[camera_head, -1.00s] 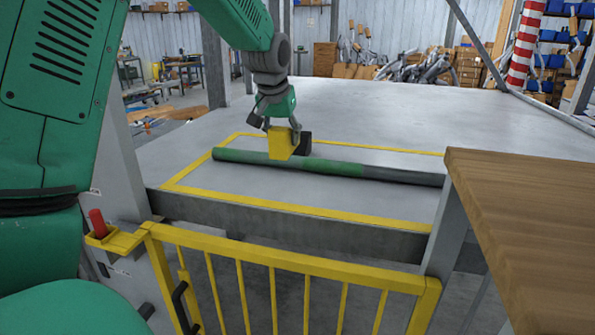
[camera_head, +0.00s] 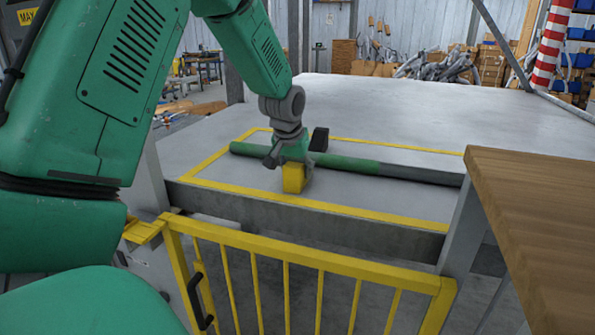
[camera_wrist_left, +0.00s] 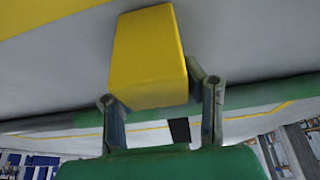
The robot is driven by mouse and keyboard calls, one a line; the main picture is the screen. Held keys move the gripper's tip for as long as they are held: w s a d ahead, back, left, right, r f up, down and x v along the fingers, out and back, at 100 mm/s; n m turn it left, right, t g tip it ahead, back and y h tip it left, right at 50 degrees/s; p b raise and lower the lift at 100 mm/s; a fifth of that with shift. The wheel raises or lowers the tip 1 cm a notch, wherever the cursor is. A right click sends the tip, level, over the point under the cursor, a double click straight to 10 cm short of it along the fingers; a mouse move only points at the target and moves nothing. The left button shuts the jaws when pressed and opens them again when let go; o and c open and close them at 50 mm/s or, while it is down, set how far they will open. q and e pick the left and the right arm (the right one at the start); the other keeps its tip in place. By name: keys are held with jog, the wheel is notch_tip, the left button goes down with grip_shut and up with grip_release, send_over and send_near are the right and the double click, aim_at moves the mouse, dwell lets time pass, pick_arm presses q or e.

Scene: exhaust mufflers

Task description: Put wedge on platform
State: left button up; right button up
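The yellow wedge (camera_head: 294,179) is over the front part of the grey platform (camera_head: 225,172), on the near side of a long green and dark grey pipe (camera_head: 345,163). My left gripper (camera_head: 290,163) is shut on it from above. In the left wrist view the wedge (camera_wrist_left: 148,55) sits between the two fingers. I cannot tell whether its underside touches the platform. A black wedge-like block (camera_head: 319,139) stands at the far side of the pipe, and it shows partly in the left wrist view (camera_wrist_left: 180,131). My right gripper is out of view.
A yellow line (camera_head: 400,150) marks a rectangle around the pipe on the platform. A yellow railing (camera_head: 320,268) stands in front, below the edge. A wooden tabletop (camera_head: 535,200) is at the right.

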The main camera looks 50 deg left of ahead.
pick_arm(q)
jog(key=o, duration=0.3)
jog(key=shift+d, duration=0.2)
jog(key=shift+d+r, duration=0.15)
jog(key=shift+d, duration=0.1)
jog(key=v, duration=1.2)
jog(key=shift+a, duration=0.35)
jog(key=shift+d, duration=0.15)
